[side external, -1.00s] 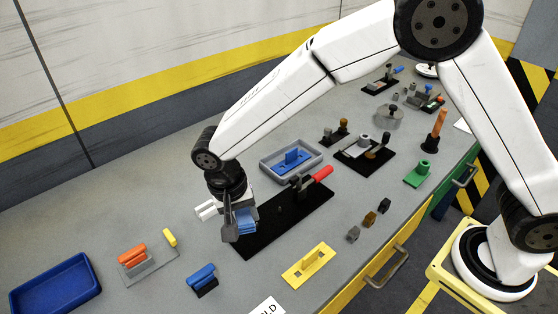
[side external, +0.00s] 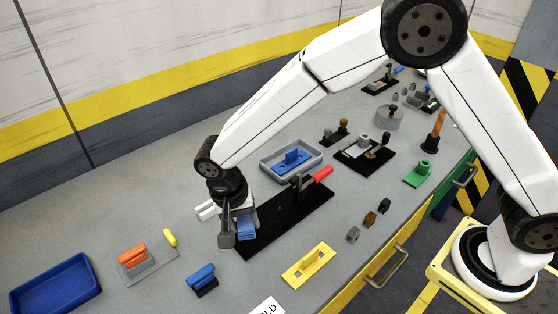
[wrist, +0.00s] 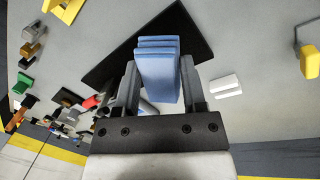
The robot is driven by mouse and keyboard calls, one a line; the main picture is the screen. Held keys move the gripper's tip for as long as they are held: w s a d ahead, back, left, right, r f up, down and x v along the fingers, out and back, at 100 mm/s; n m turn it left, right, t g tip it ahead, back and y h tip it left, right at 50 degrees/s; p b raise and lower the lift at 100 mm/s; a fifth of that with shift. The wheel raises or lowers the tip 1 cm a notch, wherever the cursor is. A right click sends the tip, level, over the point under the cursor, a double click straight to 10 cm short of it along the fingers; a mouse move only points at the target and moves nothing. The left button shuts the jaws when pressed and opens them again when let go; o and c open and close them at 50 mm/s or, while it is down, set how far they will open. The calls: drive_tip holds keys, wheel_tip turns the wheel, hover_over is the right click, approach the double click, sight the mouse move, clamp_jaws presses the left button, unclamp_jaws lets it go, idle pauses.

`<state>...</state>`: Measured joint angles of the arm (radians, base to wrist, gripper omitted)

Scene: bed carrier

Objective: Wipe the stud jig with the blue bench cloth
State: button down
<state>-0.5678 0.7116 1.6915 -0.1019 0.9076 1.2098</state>
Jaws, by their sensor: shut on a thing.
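The blue bench cloth (side external: 247,229) is a folded light blue pad. My gripper (side external: 236,236) is shut on it, and the wrist view shows the cloth (wrist: 158,72) between the two fingers. The long black plate with a red-handled clamp (side external: 290,216), which looks like the stud jig, lies under and beside the gripper. The cloth is at the plate's near left end; I cannot tell whether it touches the surface. The gripper hides part of that end, and no studs can be made out there.
A small white part (side external: 205,211) lies just left of my gripper. A grey tray with a blue piece (side external: 268,172) is behind the plate. A yellow fixture (side external: 296,279) and a blue-handled block (side external: 203,281) stand in front. A blue tray (side external: 30,293) is far left.

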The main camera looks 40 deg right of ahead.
drive_tip(key=m, duration=0.4)
drive_tip(key=shift+r+g+y, duration=0.1)
drive_tip(key=shift+g+y, duration=0.2)
drive_tip(key=m, duration=0.4)
drive_tip(key=shift+r+y, duration=0.1)
drive_tip(key=shift+y, duration=0.2)
drive_tip(key=m, duration=0.4)
drive_tip(key=shift+r+y, duration=0.15)
drive_tip(key=shift+y, duration=0.25)
drive_tip(key=m, duration=0.5)
drive_tip(key=shift+r+y, duration=0.15)
drive_tip(key=shift+y, duration=0.25)
